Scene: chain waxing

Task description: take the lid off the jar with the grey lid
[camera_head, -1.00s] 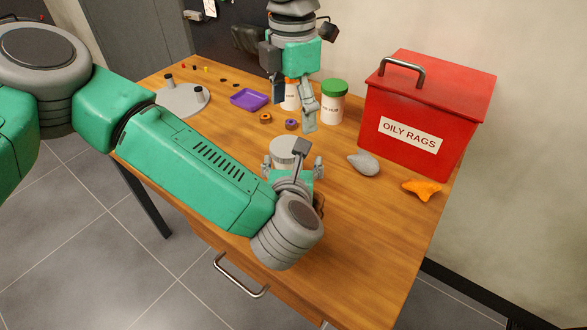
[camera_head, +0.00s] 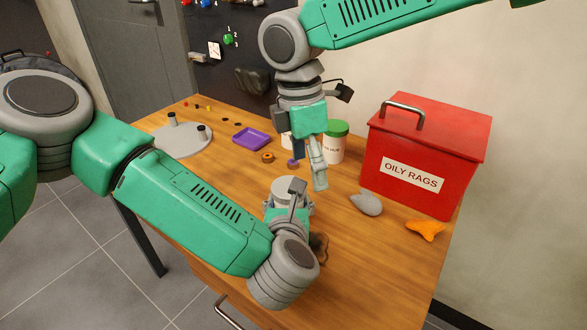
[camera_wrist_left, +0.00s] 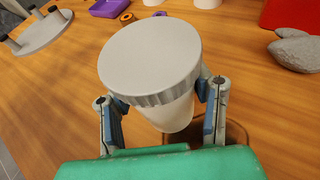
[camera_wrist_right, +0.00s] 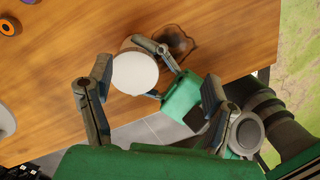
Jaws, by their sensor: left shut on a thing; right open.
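The jar with the grey lid (camera_head: 289,187) stands on the near part of the wooden table. In the left wrist view its broad ribbed lid (camera_wrist_left: 150,55) is on the white jar body (camera_wrist_left: 168,116). My left gripper (camera_wrist_left: 160,98) is shut around the jar, one finger on each side just below the lid. My right gripper (camera_head: 308,172) is open and empty, above and behind the jar, fingers pointing down. In the right wrist view the lid (camera_wrist_right: 135,73) lies below and between the open fingers (camera_wrist_right: 157,70), apart from them.
A jar with a green lid (camera_head: 338,128) and a partly hidden white jar stand behind my right gripper. A red OILY RAGS bin (camera_head: 425,150), grey lump (camera_head: 367,203) and orange cloth (camera_head: 425,230) are right. A purple tray (camera_head: 252,138) and round grey stand (camera_head: 180,140) are back left.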

